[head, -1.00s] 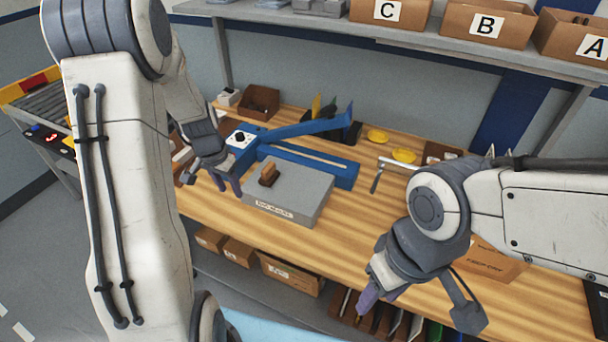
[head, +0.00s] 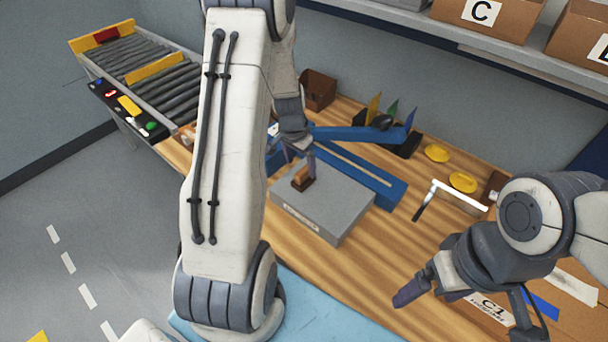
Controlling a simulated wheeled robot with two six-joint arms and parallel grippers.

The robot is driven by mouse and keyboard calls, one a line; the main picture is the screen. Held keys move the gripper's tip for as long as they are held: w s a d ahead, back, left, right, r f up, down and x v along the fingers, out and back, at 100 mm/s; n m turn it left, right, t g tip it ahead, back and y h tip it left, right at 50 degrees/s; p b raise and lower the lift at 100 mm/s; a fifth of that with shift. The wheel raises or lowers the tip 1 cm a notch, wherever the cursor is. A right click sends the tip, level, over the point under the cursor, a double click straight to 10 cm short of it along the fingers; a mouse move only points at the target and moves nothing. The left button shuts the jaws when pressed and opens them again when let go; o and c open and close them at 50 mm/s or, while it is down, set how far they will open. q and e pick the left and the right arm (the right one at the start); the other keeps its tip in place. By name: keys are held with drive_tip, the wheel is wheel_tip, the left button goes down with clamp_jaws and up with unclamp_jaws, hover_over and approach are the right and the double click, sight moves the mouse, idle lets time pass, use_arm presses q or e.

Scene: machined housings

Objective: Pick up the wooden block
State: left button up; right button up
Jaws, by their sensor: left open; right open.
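My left gripper (head: 300,163) is open in the head view, pointing down at the block. Its fingers are just behind or above the block; I cannot tell whether they touch it. My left arm crosses the left middle of the view and hides part of the bench. My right gripper (head: 465,308) is open and empty at the lower right, over the bench front, well apart from the block.
A blue long-armed tool (head: 362,176) lies behind the slab. Yellow dishes (head: 437,152) and a white-and-black angled tool (head: 440,194) are to its right. A brown bin (head: 318,90) stands at the back. A roller conveyor (head: 150,75) is at left. Boxes sit on the shelf above.

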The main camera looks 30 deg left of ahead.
sight(303, 171)
use_arm(q)
drive_tip(key=shift+w+d+f, duration=0.25)
drive_tip(key=shift+f, duration=0.4)
drive_tip(key=shift+f+p, duration=0.3)
drive_tip(key=shift+p, duration=0.05)
drive_tip(key=f, duration=0.3)
drive_tip(key=f+p, duration=0.1)
drive_tip(key=shift+w+f, duration=0.2)
drive_tip(key=shift+w, duration=0.15)
clamp_jaws()
drive_tip(key=shift+r, duration=0.15)
wheel_tip(303, 171, up, 4)
drive_tip(key=shift+r+b, duration=0.1)
drive_tip(key=shift+b, duration=0.45)
drive_tip(key=s+d+r+b, duration=0.2)
drive_tip(key=d+r, duration=0.4)
drive_tip(key=d, duration=0.5)
drive_tip(key=shift+d+r, duration=0.25)
drive_tip(key=shift+r, duration=0.05)
